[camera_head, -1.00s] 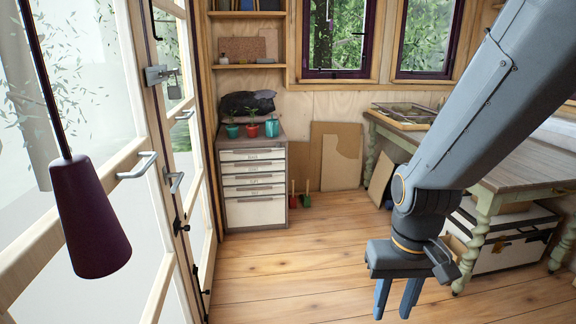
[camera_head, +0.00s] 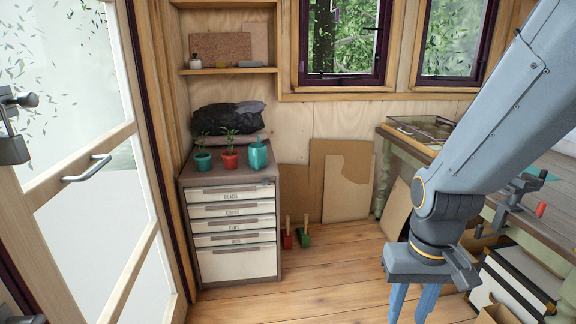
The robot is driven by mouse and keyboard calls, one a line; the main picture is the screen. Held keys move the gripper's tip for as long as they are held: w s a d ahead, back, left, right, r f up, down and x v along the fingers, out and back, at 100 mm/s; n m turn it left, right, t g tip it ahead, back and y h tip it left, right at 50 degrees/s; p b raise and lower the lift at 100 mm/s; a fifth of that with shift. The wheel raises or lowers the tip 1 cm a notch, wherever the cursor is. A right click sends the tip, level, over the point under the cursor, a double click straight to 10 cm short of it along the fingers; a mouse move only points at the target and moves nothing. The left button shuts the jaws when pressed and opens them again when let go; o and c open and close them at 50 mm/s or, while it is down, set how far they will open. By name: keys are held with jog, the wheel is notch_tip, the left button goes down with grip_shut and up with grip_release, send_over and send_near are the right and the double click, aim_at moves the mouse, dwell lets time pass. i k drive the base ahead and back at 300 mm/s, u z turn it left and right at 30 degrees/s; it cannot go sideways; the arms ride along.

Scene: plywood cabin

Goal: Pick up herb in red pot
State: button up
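The herb in the red pot (camera_head: 230,158) stands upright on top of a drawer cabinet (camera_head: 222,183) against the back wall. It is between a teal pot with a plant (camera_head: 203,160) on its left and a teal can-like vessel (camera_head: 258,155) on its right. My gripper (camera_head: 411,306) points down at the lower right, well apart from the pot and nearer to me. Its two blue fingers stand apart with a gap between them, and I see nothing held. The fingertips reach the bottom edge of the view.
A dark bag (camera_head: 228,118) lies behind the pots. Glass doors (camera_head: 85,180) line the left. A workbench (camera_head: 400,148) runs along the right. Cardboard sheets (camera_head: 345,182) lean on the back wall. Two small hand tools (camera_head: 304,234) stand beside the cabinet. The wooden floor before it is clear.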

aim_at(230, 157)
jog(key=u, duration=0.3)
jog(key=i, duration=1.75)
jog(key=u, duration=0.75)
jog(key=i, duration=1.35)
jog(key=u, duration=0.1)
